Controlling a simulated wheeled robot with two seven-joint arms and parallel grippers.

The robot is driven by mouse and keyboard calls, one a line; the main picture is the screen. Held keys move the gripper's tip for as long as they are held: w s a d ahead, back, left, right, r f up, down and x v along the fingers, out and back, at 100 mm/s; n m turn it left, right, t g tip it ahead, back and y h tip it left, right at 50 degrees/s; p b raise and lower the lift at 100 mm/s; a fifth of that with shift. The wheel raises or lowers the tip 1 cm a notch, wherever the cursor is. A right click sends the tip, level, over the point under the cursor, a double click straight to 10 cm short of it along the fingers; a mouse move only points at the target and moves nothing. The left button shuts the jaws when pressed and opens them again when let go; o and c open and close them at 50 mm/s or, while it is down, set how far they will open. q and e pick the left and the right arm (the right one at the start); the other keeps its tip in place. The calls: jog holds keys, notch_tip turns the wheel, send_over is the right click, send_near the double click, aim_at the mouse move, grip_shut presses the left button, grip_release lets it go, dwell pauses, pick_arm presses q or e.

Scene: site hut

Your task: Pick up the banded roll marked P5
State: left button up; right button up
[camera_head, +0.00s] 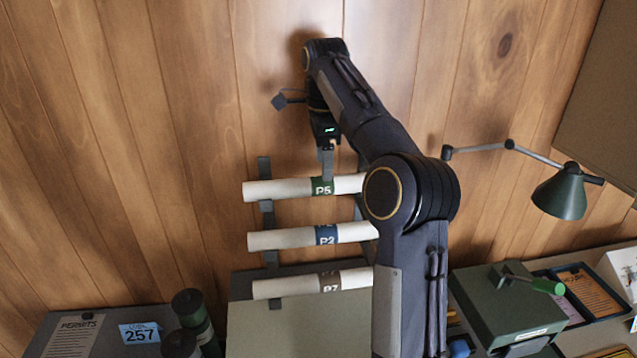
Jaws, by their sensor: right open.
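The P5 roll (285,189) is a pale tube with a green band. It lies level on the top tier of a wall rack (264,166). My right gripper (325,172) points down at the green band from above, its finger reaching the band's upper edge. It is open, with only one finger clearly visible, and I cannot tell whether it touches the roll. My right arm hides the roll's right end. My left gripper is not in view.
Below P5 lie the P2 roll (285,239) with a blue band and the P7 roll (283,288) with a brown band. A green lamp (560,194) and a green box (510,305) stand to the right. Dark green cylinders (190,308) and a box labelled 257 (110,335) are lower left.

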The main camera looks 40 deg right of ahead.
aim_at(322, 186)
notch_tip(322, 186, down, 6)
jog(key=shift+w+a+r, duration=0.1)
jog(key=shift+a+r, duration=0.05)
jog(key=shift+r, duration=0.1)
jog(key=c, duration=1.1)
